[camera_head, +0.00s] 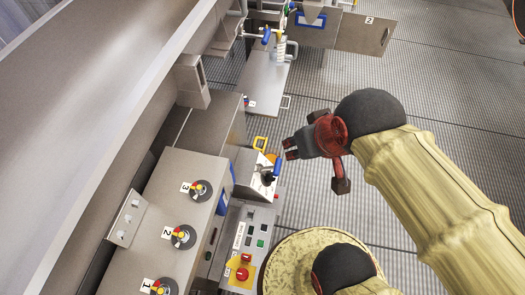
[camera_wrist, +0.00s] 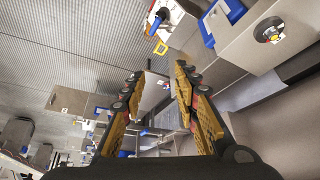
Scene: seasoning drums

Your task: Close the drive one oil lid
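Three round dark fittings with yellow and red parts sit on a grey metal housing (camera_head: 165,225) at the lower left of the head view. They are labelled 1, 2 and 3. The fitting by label 1 (camera_head: 160,288) is at the bottom edge and partly cut off. The one by label 2 (camera_head: 183,236) and the one by label 3 (camera_head: 201,191) lie above it. I cannot tell whether the lid at label 1 is open. My gripper (camera_head: 286,149) is up and right of them, apart from all three. In the wrist view its fingers (camera_wrist: 160,74) are spread with nothing between them.
A control panel with a red button (camera_head: 242,274) stands right of the housing. A small unit with a blue handle (camera_head: 277,166) and a yellow frame (camera_head: 260,143) are close to my gripper. One round fitting (camera_wrist: 268,29) shows in the wrist view. Grated floor (camera_head: 320,220) lies right.

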